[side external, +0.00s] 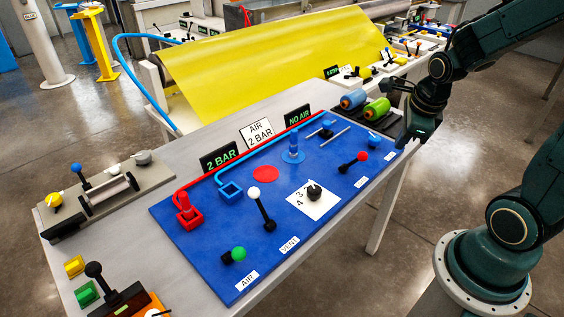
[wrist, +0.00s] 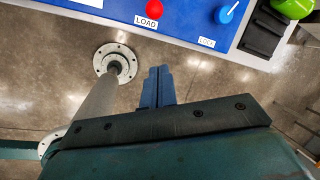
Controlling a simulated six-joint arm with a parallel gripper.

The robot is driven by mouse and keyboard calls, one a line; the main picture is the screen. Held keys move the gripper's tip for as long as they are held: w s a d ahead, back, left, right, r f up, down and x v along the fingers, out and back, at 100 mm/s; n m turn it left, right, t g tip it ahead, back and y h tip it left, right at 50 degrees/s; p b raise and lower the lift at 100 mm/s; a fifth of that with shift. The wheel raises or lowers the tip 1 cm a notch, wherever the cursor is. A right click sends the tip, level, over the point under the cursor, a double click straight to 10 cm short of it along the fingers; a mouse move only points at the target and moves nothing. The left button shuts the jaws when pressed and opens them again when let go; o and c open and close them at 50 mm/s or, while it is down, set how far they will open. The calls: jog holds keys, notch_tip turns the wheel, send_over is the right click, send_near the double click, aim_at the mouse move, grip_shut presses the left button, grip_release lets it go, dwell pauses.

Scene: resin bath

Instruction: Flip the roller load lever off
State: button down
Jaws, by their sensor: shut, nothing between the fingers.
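The roller load lever is a black lever with a red ball knob (side external: 361,156) near the right end of the blue panel (side external: 215,270). It leans toward the right in the side view. In the wrist view its red knob (wrist: 154,9) shows at the top edge, by a white label reading LOAD (wrist: 146,21); the rest of the lever is out of frame. My gripper (side external: 407,141) is beyond the panel's right end, apart from the lever. In the wrist view my gripper (wrist: 158,72) has its blue fingers together and empty, with floor behind them.
A blue knob labelled LOCK (wrist: 228,12) sits beside the red one. A white-knobbed lever (side external: 254,192), a green-knobbed lever (side external: 238,254) and a black dial (side external: 314,192) are on the panel. Blue and green rolls (side external: 377,108) stand behind its right end.

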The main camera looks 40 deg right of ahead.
aim_at(356, 160)
jog(key=shift+d+f+m, duration=0.2)
jog(key=shift+f+m, duration=0.05)
jog(key=shift+m, duration=0.25)
jog(key=shift+f, duration=0.15)
jog(key=shift+x, duration=4.85)
jog(key=shift+w+a+r, duration=0.45)
jog(key=shift+w+a, duration=0.05)
jog(key=shift+w, duration=0.2)
jog(key=shift+w+a+r, duration=0.45)
jog(key=shift+w+r, duration=0.05)
jog(key=shift+w, duration=0.25)
